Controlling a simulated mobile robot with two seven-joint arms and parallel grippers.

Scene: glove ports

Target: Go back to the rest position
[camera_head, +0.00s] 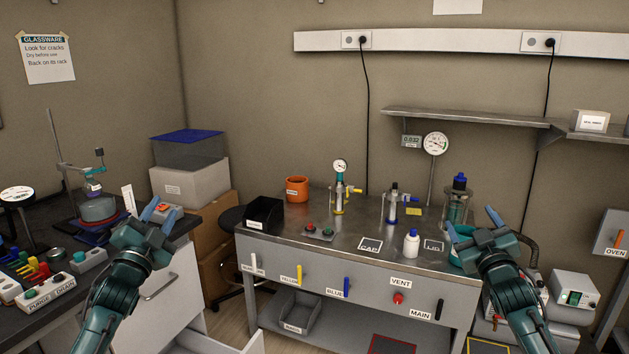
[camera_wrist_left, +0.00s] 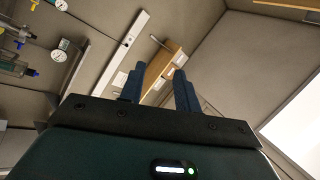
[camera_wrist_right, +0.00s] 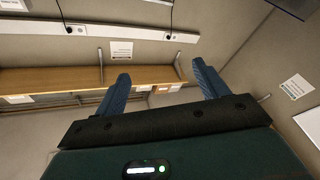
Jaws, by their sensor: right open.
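My left gripper (camera_head: 161,208) is raised at the left of the head view, in front of the side bench. Its blue fingers point up and stand apart with nothing between them; the left wrist view (camera_wrist_left: 158,78) also shows the gap. My right gripper (camera_head: 470,219) is raised in front of the right end of the steel bench. Its blue fingers are wide apart and empty, as the right wrist view (camera_wrist_right: 162,78) shows. Neither gripper visibly touches anything.
The steel bench (camera_head: 330,243) carries an orange pot (camera_head: 297,189), a black bin (camera_head: 264,212), a white bottle (camera_head: 411,243) and glass vessels. The side bench at left holds a stirrer stand (camera_head: 98,207) and colored valves. A drawer (camera_head: 215,343) stands open low at left.

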